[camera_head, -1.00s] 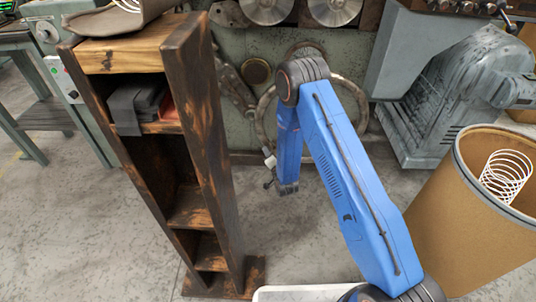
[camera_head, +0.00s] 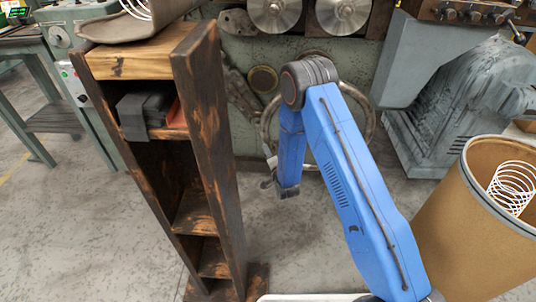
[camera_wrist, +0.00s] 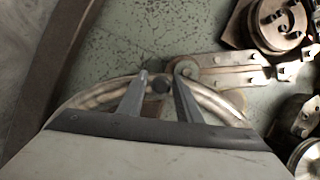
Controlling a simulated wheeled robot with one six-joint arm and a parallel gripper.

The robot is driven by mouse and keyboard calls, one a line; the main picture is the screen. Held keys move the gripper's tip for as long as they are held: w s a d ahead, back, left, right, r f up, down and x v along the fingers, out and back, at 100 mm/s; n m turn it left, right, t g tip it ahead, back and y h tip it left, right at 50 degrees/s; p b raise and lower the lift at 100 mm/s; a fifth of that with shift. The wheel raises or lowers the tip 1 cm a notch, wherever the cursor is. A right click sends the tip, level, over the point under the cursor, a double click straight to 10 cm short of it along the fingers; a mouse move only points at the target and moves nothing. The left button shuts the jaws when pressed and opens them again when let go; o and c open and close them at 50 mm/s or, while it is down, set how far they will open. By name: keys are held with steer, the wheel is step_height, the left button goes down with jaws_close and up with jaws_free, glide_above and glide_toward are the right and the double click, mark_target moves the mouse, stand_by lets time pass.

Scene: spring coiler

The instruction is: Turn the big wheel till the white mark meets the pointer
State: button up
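The big wheel (camera_head: 372,118) is a worn metal ring low on the green machine, largely hidden behind my blue arm in the head view. Its upper rim (camera_wrist: 95,97) arcs across the wrist view, the lower part hidden by my gripper body. My gripper (camera_wrist: 160,82) has its two grey fingers apart, in front of the top of the rim. A dark round piece shows between the fingertips; I cannot tell whether they touch it. In the head view my gripper (camera_head: 268,172) is small, left of the forearm's end. I cannot make out the white mark or a pointer.
A narrow wooden shelf unit (camera_head: 205,130) stands close on the left of my arm. A brown drum (camera_head: 465,230) holding a white coil (camera_head: 512,186) is at the right. A bolted metal link (camera_wrist: 225,72) sits right of the fingers. Bare floor lies below the wheel.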

steer(key=shift+s, duration=0.1)
steer(key=v, duration=1.7)
steer(key=shift+s+d, duration=0.1)
